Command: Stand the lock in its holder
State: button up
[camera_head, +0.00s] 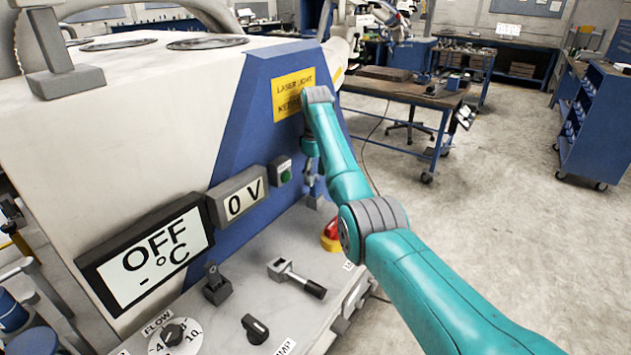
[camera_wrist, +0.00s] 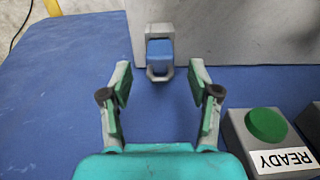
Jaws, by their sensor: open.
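A small blue block with a grey loop, which looks like the lock (camera_wrist: 160,48), shows in the wrist view. It sits against a grey block (camera_wrist: 158,29), possibly its holder, beside the blue panel; I cannot tell how they fit together. My gripper (camera_wrist: 160,80) is open and empty, one finger to each side of the lock's loop end and apart from it. In the head view my gripper (camera_head: 311,180) points down along the blue panel, just above a small grey piece (camera_head: 318,201) on the console. My arm and gripper hide details there.
The blue panel (camera_head: 240,120) stands close to my gripper. A green READY button (camera_wrist: 267,125) is on it. On the console (camera_head: 245,290) are a red button (camera_head: 331,232), a black-gripped lever (camera_head: 297,278), a black bracket (camera_head: 216,284) and knobs. Open floor lies to the right.

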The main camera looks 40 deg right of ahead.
jog(key=shift+r, duration=2.35)
